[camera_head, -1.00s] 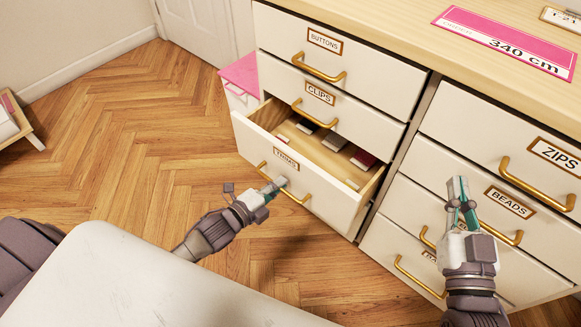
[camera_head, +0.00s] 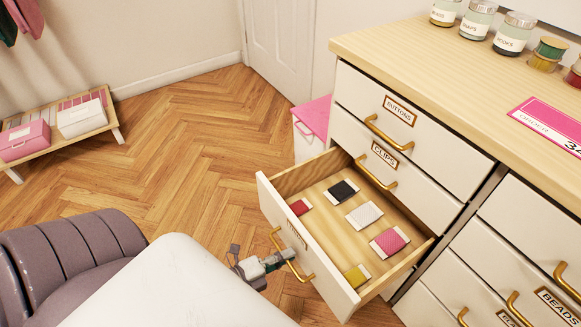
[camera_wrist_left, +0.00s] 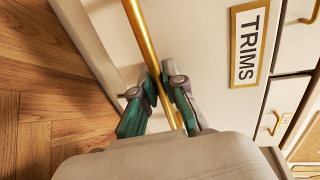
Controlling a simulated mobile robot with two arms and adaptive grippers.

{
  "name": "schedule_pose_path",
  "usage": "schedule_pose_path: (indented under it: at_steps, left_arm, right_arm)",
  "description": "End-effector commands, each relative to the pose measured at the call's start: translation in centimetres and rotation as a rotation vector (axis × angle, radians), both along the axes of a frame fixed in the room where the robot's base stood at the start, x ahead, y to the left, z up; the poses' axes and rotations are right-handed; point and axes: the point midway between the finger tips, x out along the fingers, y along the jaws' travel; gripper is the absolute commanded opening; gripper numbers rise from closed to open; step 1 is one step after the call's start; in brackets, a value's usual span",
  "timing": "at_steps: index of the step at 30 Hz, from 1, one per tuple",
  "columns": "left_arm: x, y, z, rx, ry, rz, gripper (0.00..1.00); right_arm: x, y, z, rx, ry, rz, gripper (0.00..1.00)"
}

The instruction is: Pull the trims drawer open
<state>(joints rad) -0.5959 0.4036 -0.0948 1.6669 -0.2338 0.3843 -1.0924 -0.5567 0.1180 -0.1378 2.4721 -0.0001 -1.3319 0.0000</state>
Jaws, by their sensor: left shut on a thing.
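The trims drawer (camera_head: 345,298) stands pulled well out of the cabinet, below the clips drawer. Inside lie several small cards of trim, in black, white, pink, red and yellow. Its brass handle (camera_head: 275,240) is on the front face; the handle also crosses the left wrist view (camera_wrist_left: 139,32) beside the TRIMS label (camera_wrist_left: 249,45). My left gripper (camera_head: 287,257) is shut on the handle, with a green-padded finger on each side of the bar in the left wrist view (camera_wrist_left: 164,103). My right gripper is out of view.
The buttons drawer (camera_head: 352,92) and clips drawer (camera_head: 345,133) above are closed. The beads drawer (camera_head: 535,285) is at the right. A pink-topped box (camera_head: 310,140) stands beside the cabinet. A low bench (camera_head: 72,128) with boxes is far left. Wood floor around is open.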

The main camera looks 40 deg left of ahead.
Motion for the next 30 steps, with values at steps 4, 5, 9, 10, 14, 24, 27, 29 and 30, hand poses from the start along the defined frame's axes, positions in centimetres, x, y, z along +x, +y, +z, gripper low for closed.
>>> schedule_pose_path:
  at_steps: [4,5,9,10,14,24,27,29,30]
  left_arm:
    - [0.0,0.1,-0.1,0.001,0.002,0.001,0.00]
    - [0.0,0.1,-0.1,0.001,0.002,0.001,0.00]
    - [0.0,0.1,-0.1,0.001,0.002,0.001,0.11]
    - [0.0,0.1,-0.1,0.001,0.002,0.001,0.16]
    - [0.0,0.0,-0.1,0.001,0.001,0.001,0.36]
    - [-0.4,0.1,0.0,0.001,0.002,0.000,0.36]
    - [-1.4,0.5,0.2,0.000,0.004,0.000,0.36]
    - [-2.4,0.9,0.4,0.002,0.005,0.001,0.36]
    - [-3.2,1.1,0.5,0.001,0.005,0.000,0.36]
  right_arm:
    - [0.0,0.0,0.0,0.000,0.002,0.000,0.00]
    - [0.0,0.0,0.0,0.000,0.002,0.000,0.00]
    - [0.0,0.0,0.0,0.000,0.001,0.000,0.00]
    - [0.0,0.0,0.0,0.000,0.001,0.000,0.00]
    - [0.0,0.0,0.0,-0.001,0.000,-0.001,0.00]
    - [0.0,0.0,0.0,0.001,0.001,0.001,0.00]
    - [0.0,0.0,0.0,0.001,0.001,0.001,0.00]
    - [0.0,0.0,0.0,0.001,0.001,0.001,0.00]
    - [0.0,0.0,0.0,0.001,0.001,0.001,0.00]
